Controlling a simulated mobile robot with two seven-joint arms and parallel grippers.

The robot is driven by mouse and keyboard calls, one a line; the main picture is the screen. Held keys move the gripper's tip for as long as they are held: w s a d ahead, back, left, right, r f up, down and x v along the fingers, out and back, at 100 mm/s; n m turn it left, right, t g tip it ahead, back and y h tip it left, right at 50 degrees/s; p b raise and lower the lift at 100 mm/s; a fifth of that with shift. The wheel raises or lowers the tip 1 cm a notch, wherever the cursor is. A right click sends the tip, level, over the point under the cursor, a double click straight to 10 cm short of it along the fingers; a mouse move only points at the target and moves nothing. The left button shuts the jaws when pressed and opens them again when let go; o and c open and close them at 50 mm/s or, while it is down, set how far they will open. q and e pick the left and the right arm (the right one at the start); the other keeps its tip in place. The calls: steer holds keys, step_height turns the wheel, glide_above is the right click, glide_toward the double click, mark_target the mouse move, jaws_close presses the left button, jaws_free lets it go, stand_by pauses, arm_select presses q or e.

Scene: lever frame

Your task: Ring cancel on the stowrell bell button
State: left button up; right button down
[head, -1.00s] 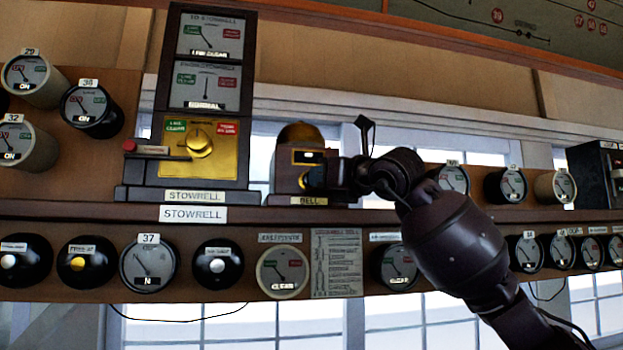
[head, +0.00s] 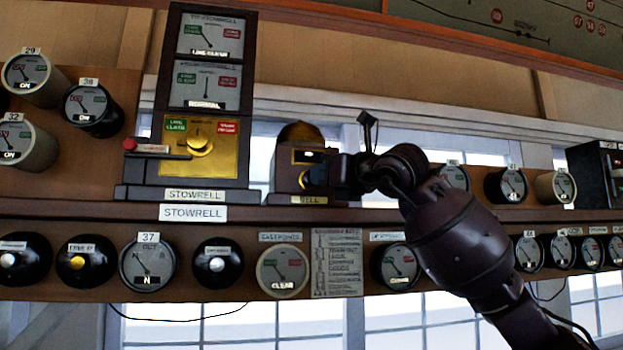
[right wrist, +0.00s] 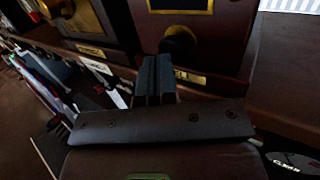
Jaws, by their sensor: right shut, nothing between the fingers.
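The stowrell bell (head: 289,182) is a dark wooden box with a brass dome on top, a small brass-framed window and a "BELL" plate. It stands on the shelf right of the tall stowrell instrument (head: 160,165). Its round button (head: 306,180) is on the front, partly hidden by my right gripper in the head view. In the right wrist view the button (right wrist: 179,40) is dark and round, just beyond the fingertips. My right gripper (head: 327,174) is shut and empty, its fingers (right wrist: 156,62) pointing at the bell front. I cannot tell whether they touch the button. My left gripper is out of view.
The stowrell instrument has a brass panel with a knob (head: 198,139) and a red-tipped part at its left. Below the shelf (head: 110,210) is a row of round dials and buttons, with a printed card (head: 337,262). More dials stand right of my arm.

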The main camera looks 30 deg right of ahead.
steer(key=shift+w, duration=0.2)
steer(key=shift+w, duration=0.15)
steer(key=shift+w+d, duration=0.2)
steer(key=shift+w, duration=0.15)
steer(key=shift+s, duration=0.1)
steer(key=shift+s+a, duration=0.2)
steer(key=shift+s, duration=0.4)
steer(key=shift+w, duration=0.25)
